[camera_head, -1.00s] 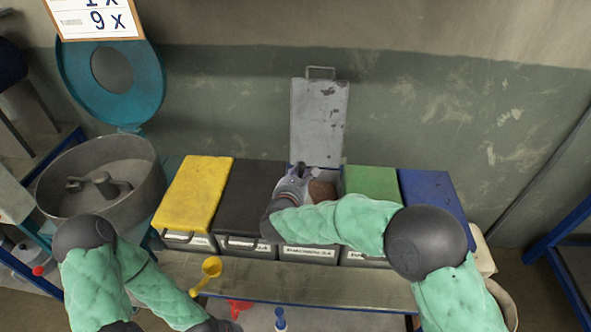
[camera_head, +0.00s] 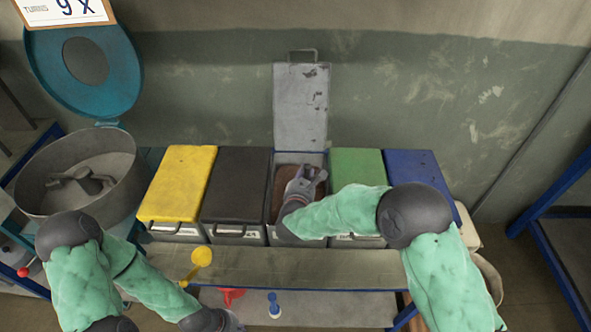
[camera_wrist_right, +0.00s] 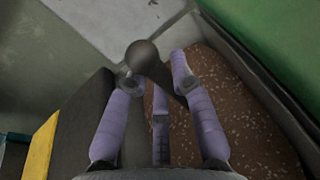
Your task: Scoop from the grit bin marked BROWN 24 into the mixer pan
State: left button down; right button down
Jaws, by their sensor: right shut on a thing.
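The open grit bin (camera_head: 283,158) stands between the black and green bins, its grey lid (camera_head: 301,105) raised against the wall. Brown grit (camera_head: 316,188) lies inside it; the grit (camera_wrist_right: 236,115) also fills the right of the right wrist view. The bin's label is not readable now. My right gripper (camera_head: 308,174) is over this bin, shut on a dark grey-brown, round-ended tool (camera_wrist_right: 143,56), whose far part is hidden. The round grey mixer pan (camera_head: 38,201) stands at the left with a paddle inside. My left gripper (camera_head: 232,321) is at the bottom edge, its fingers not clear.
Closed yellow (camera_head: 178,183), black (camera_head: 236,183), green (camera_head: 357,167) and blue (camera_head: 412,165) bins flank the open one. A yellow scoop (camera_head: 202,257) is at the bench's front edge. A red funnel-like item (camera_head: 232,296) and a blue-and-white item (camera_head: 274,305) are lower down. A teal lid (camera_head: 120,85) stands up behind the pan.

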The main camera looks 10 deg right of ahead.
jog(key=w+a+r+n+t+h+p, duration=0.1)
jog(key=w+a+r+n+h+p, duration=0.1)
jog(key=a+r+n+p, duration=0.2)
jog(key=shift+a+r+n, duration=1.5)
jog(key=shift+a+r, duration=0.9)
jog(key=shift+r, duration=0.75)
